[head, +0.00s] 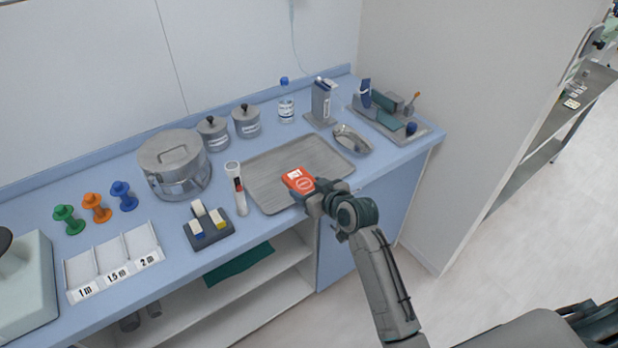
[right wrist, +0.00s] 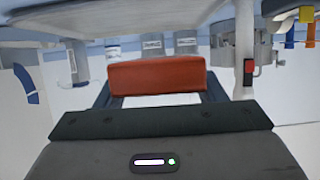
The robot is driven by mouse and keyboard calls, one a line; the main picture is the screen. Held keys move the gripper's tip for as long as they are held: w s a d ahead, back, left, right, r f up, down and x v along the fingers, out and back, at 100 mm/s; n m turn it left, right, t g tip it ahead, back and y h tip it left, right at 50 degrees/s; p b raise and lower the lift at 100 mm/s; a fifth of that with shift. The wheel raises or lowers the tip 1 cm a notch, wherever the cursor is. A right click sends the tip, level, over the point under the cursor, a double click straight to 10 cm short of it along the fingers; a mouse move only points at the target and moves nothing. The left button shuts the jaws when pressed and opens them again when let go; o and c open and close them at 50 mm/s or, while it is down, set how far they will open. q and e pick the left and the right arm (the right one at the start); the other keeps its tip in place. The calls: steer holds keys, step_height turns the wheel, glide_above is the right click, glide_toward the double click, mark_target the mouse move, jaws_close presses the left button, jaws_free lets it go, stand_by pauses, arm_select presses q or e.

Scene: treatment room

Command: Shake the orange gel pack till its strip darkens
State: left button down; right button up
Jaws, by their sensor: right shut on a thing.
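The orange gel pack (head: 299,182) is held by my right gripper (head: 314,195) over the front right part of the metal tray (head: 268,199). A small white patch and a pale round mark show on its upper face; I cannot make out the strip's shade. In the right wrist view the pack (right wrist: 156,76) shows edge-on as a red-orange block between the dark fingers (right wrist: 156,100). My right gripper is shut on the pack's near end, which the fingers hide. My left gripper is not in view.
A kidney dish (head: 351,139) and a dark grey stand (head: 322,104) are behind and to the right. A round steel pot (head: 172,156) stands back left.

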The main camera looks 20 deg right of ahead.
mark_target(310, 188)
steer(key=shift+t, duration=0.3)
steer(key=r, duration=0.7)
steer(key=shift+w+r, duration=0.15)
steer(key=shift+w, duration=0.1)
step_height(310, 188, down, 7)
steer(key=shift+s+r, duration=0.15)
steer(key=shift+r, duration=0.05)
step_height(310, 188, up, 7)
steer(key=shift+r, duration=0.1)
step_height(310, 188, down, 7)
steer(key=shift+f, duration=0.1)
step_height(310, 188, up, 6)
steer(key=shift+f, duration=0.15)
steer(key=shift+d, duration=0.1)
step_height(310, 188, down, 5)
steer(key=shift+f, duration=0.15)
